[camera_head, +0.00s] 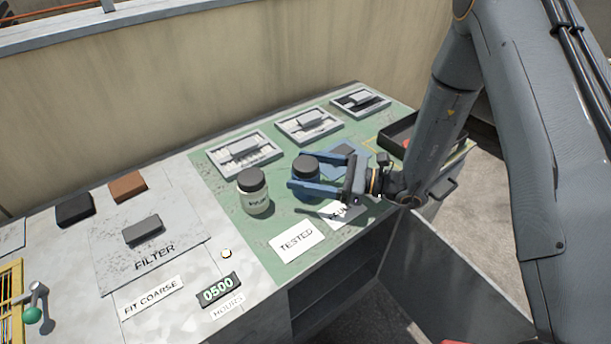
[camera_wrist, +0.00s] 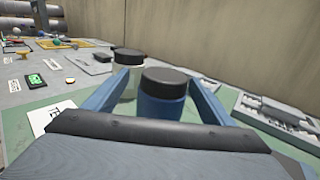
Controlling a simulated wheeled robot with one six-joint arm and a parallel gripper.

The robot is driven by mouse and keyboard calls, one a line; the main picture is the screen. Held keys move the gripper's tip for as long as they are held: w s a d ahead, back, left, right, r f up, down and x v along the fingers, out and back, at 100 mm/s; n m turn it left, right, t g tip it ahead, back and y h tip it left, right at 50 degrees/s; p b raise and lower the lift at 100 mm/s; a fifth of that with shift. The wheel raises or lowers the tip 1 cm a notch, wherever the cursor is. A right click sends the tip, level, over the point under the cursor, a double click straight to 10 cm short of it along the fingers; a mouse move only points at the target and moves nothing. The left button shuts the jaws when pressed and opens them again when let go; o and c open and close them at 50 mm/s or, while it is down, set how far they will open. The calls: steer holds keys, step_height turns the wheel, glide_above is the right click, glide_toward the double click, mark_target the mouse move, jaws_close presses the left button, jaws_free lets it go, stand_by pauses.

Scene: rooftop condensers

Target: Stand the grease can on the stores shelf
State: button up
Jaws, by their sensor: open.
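A blue can (camera_head: 306,174) with a black lid stands upright on the green bench top; its label, if any, is hidden. It also shows in the wrist view (camera_wrist: 162,104). My gripper (camera_head: 297,171) is open, with its two blue fingers on either side of this can. In the wrist view the fingers (camera_wrist: 160,84) flank it, and I cannot tell whether they touch it. A pale jar (camera_head: 253,197) with a black lid stands just left of it, outside the fingers; its small label is unreadable. I cannot read which one is grease. A dark open shelf space (camera_head: 335,285) lies under the bench front.
Several framed trays (camera_head: 244,152) line the back of the green area. A white TESTED card (camera_head: 297,240) lies in front of the cans. A black tray (camera_head: 398,137) is at the right. A FILTER plate (camera_head: 150,245) and a 0500 display (camera_head: 218,289) are at left.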

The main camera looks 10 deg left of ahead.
steer(key=a, duration=0.3)
steer(key=a+p, duration=0.1)
steer(key=shift+w+a+r, duration=0.15)
steer(key=shift+w+a, duration=0.05)
steer(key=shift+w, duration=0.05)
steer(key=c, duration=1.4)
steer(key=shift+c, duration=0.6)
steer(key=shift+r, duration=0.15)
